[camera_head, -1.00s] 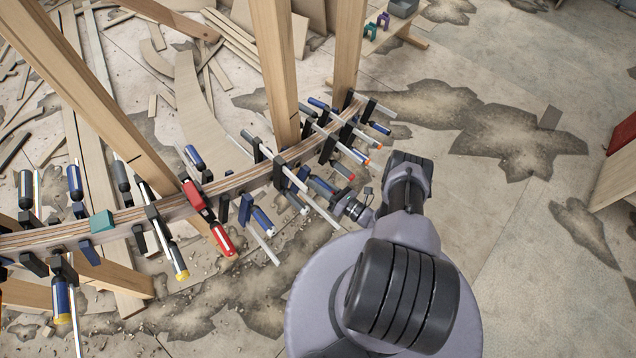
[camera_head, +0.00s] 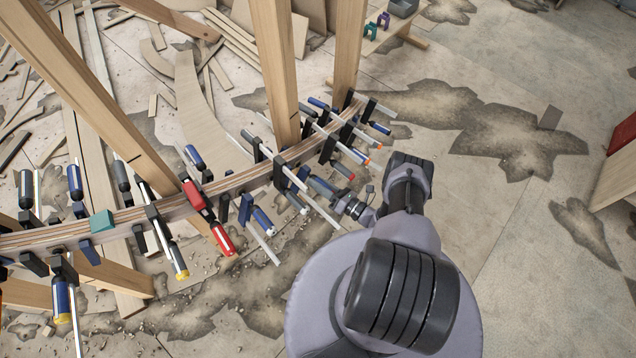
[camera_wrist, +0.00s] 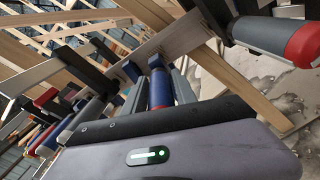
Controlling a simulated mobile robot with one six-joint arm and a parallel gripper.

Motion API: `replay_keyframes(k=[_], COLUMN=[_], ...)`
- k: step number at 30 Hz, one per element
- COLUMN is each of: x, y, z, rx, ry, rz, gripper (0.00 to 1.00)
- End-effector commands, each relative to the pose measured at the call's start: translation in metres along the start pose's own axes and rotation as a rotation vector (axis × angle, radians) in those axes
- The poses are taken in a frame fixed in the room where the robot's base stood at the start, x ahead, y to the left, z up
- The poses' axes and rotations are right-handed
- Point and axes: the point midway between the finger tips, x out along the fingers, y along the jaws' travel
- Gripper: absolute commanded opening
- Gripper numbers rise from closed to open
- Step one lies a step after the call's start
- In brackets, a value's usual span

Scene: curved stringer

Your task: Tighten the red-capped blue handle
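In the wrist view a blue handle (camera_wrist: 161,86) with a red cap end stands straight ahead of my gripper (camera_wrist: 160,90). Grey finger-like pieces flank the handle closely on both sides, and its near end is partly hidden by the gripper's dark front. I cannot tell whether the fingers press on it. In the head view my gripper (camera_head: 338,200) is small and dark, at the front side of the curved stringer (camera_head: 235,181), among the clamp handles.
Several clamps line the stringer, close on both sides. A grey handle with a red cap (camera_wrist: 300,42) is near at the upper right of the wrist view. A red clamp (camera_head: 194,195) sits further left. Wooden posts (camera_head: 275,70) rise behind. Floor at right is open.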

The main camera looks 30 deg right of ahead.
Motion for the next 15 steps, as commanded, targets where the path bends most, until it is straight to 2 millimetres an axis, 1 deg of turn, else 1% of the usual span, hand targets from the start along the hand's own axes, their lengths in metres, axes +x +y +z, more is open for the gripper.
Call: replay_keyframes(k=[1,2,11,14,15], x=[0.0,0.0,0.0,0.001,0.001], y=[0.0,0.0,0.001,0.01,0.015], z=[0.0,0.0,0.001,0.01,0.017], rx=[0.0,0.0,-0.001,-0.001,0.001], ry=[0.0,0.001,0.002,0.001,0.001], rz=[0.0,0.0,0.0,0.0,0.0], gripper=[0.46,0.48,0.48,0.48,0.48])
